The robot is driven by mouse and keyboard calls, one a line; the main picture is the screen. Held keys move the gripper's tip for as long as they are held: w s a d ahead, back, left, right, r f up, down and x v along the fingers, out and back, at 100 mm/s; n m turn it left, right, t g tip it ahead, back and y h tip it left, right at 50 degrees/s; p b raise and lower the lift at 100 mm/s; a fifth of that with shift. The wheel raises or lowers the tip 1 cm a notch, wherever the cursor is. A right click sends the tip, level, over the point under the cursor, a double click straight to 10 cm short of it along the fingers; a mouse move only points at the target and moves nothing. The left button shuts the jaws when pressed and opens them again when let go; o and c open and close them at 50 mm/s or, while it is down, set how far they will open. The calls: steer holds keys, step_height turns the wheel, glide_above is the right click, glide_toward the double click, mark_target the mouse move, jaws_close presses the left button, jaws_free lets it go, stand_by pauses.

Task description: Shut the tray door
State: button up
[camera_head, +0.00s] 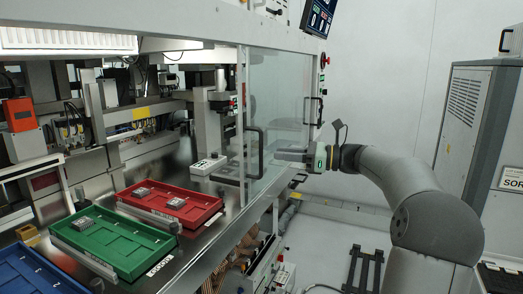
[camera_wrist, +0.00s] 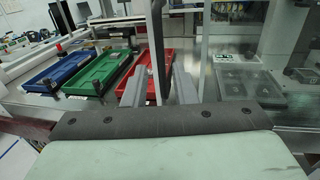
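The tray door (camera_head: 278,90) is a clear glass panel in a pale frame, standing to the right of the wide opening in front of the trays. Its dark upright handle (camera_head: 261,152) is near the left edge. My gripper (camera_head: 279,155) is in front of the glass, a little right of that handle. In the wrist view my gripper (camera_wrist: 158,90) has its two grey fingers apart, with nothing clamped. A dark upright bar (camera_wrist: 157,45), apparently the handle, shows between them; I cannot tell whether it touches them.
A red tray (camera_head: 197,212), a green tray (camera_head: 125,263) and a blue tray (camera_head: 30,275) lie on the metal deck in the opening. A second handle (camera_head: 314,108) is on the panel to the right. A grey cabinet (camera_head: 470,120) stands at right.

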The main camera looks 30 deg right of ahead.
glide_above(261, 174)
steer(key=shift+w+d+p, duration=0.1)
steer(key=shift+w+p, duration=0.2)
steer(key=shift+p, duration=0.15)
jaws_close()
